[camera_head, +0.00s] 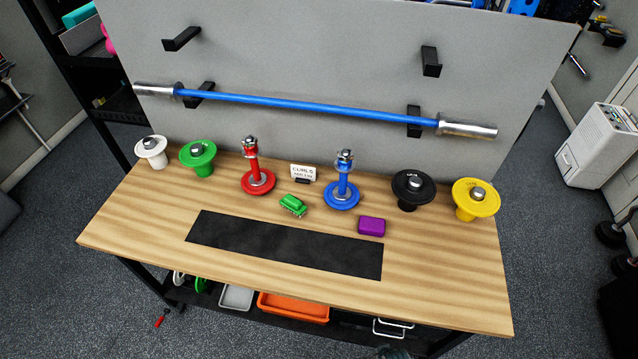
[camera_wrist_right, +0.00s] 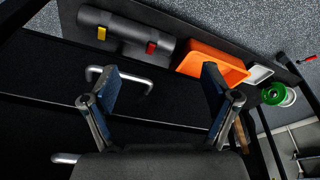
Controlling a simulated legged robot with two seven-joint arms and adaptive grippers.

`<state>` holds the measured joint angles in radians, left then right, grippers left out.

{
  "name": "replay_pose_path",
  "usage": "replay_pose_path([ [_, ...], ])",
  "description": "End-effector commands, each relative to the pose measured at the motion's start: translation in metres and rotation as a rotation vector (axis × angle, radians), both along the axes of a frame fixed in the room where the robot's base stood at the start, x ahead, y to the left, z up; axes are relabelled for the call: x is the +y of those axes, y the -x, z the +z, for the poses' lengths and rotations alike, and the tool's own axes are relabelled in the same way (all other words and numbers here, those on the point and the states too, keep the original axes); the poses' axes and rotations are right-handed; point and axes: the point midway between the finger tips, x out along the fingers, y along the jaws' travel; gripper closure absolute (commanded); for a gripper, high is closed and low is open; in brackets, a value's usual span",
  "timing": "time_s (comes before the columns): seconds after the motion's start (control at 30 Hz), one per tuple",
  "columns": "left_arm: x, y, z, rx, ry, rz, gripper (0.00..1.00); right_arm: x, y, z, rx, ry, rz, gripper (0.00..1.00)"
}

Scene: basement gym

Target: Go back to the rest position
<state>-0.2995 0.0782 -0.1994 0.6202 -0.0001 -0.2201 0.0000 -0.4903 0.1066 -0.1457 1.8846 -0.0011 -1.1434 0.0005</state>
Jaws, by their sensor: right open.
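My right gripper (camera_wrist_right: 160,90) shows in the right wrist view with its two fingers spread wide apart. It is open and nothing is between the fingers. It faces the space under the table, with a shelf and an orange tray (camera_wrist_right: 205,60) beyond it. In the head view neither gripper shows clearly; only a small dark part appears at the bottom edge, and I cannot tell what it is. My left gripper is in neither view. The wooden table (camera_head: 130,225) stands in front of me.
On the table are a red post (camera_head: 252,165), a blue post (camera_head: 343,170), a green block (camera_head: 293,205), a purple block (camera_head: 371,226), a black mat (camera_head: 285,245) and several coloured plates on stands. A blue bar (camera_head: 300,103) hangs behind. Trays (camera_head: 293,306) sit on the shelf below.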

Motion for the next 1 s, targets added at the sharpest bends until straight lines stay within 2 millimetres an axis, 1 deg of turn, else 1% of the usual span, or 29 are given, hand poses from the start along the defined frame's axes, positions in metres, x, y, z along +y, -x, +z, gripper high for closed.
replay_pose_path([
  [0.03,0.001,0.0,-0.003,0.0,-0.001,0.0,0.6,-0.001,0.008,-0.032,0.022,0.002,0.002,0.14],
  [0.07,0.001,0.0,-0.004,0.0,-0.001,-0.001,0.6,-0.001,0.013,-0.05,0.028,0.003,0.004,0.14],
  [0.1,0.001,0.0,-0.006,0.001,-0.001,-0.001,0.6,-0.003,0.021,-0.076,0.039,0.005,0.006,0.14],
  [0.17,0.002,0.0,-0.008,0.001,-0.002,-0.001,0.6,-0.005,0.038,-0.114,0.057,0.007,0.009,0.14],
  [0.2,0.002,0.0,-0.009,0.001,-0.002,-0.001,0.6,-0.007,0.052,-0.138,0.069,0.007,0.011,0.14],
  [0.27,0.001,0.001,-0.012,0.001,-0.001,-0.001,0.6,-0.011,0.074,-0.17,0.084,0.009,0.016,0.14],
  [0.3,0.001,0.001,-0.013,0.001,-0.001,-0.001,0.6,-0.013,0.09,-0.189,0.095,0.011,0.017,0.14],
  [0.37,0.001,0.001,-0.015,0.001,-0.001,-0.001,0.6,-0.018,0.115,-0.214,0.109,0.013,0.021,0.14],
  [0.4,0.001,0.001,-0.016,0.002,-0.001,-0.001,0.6,-0.02,0.131,-0.227,0.118,0.014,0.023,0.14],
  [0.5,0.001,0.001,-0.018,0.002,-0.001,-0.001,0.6,-0.027,0.166,-0.25,0.135,0.016,0.028,0.14],
  [0.53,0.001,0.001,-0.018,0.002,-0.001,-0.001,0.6,-0.029,0.174,-0.254,0.139,0.017,0.029,0.14],
  [0.6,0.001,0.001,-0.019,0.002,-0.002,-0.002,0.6,-0.032,0.189,-0.261,0.145,0.019,0.031,0.14],
  [0.67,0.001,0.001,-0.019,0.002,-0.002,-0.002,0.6,-0.034,0.198,-0.265,0.148,0.019,0.032,0.14],
  [0.77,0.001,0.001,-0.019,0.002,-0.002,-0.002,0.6,-0.035,0.204,-0.267,0.15,0.019,0.033,0.14],
  [1.0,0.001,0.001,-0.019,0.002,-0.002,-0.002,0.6,-0.035,0.205,-0.266,0.151,0.02,0.033,0.14],
])
